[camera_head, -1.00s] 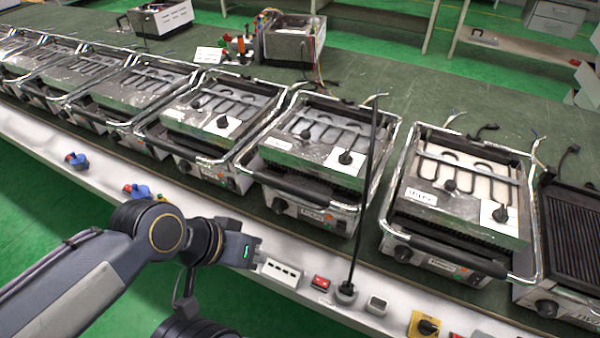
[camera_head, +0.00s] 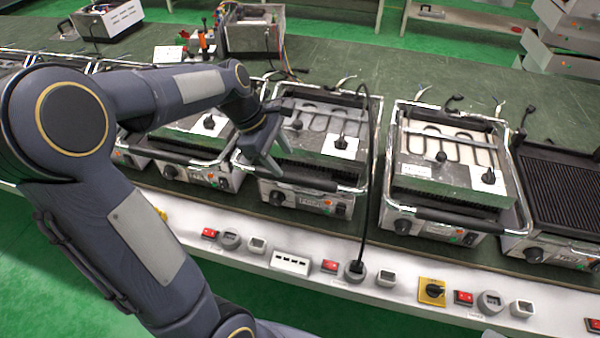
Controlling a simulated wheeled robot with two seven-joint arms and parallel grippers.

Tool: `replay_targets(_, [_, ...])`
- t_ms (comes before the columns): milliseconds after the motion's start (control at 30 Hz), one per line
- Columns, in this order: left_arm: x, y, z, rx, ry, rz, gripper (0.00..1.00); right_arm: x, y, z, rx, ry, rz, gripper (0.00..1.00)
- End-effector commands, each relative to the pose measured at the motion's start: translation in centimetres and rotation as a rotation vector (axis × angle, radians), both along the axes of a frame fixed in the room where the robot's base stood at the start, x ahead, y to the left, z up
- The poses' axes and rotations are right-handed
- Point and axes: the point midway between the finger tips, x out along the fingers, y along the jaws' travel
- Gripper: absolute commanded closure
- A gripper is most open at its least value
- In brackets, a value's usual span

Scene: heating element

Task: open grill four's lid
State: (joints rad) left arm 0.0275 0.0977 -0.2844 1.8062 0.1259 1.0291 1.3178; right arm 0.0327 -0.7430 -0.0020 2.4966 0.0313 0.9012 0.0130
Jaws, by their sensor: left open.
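The grill with a front label that seems to read FOUR (camera_head: 312,202) stands on the bench near the middle of the head view. Its lid (camera_head: 345,148) is down, with exposed heating coils on top and a dark handle bar (camera_head: 312,181) along the front between chrome side arms. My left gripper (camera_head: 282,158) is open and empty, fingers pointing down and right, over the left part of this lid, behind the handle bar. Whether it touches the lid or frame I cannot tell. My left arm hides part of the grills to the left. My right gripper is not in view.
Another coil-topped grill (camera_head: 447,170) stands close on the right, then a ribbed dark grill (camera_head: 568,193). A black cable (camera_head: 365,225) runs down grill four's right side to a socket. Switches, including a yellow one (camera_head: 431,291), line the bench front.

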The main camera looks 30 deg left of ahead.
Motion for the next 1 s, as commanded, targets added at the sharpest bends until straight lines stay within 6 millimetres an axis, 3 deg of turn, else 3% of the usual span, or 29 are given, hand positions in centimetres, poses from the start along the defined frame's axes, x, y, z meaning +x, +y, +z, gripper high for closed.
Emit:
replay_targets(167, [0.9,0.1,-1.3,-0.009,0.036,0.055,0.51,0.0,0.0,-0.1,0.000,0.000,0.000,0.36])
replay_targets(600, [2.2,-2.1,-7.0,-0.008,0.033,0.054,0.51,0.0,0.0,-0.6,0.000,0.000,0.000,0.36])
replay_targets(967, [2.3,-2.3,-7.5,-0.009,0.029,0.053,0.51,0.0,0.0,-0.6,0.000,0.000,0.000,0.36])
replay_targets(1000, [2.3,-2.3,-7.5,-0.009,0.029,0.053,0.55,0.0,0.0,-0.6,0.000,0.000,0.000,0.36])
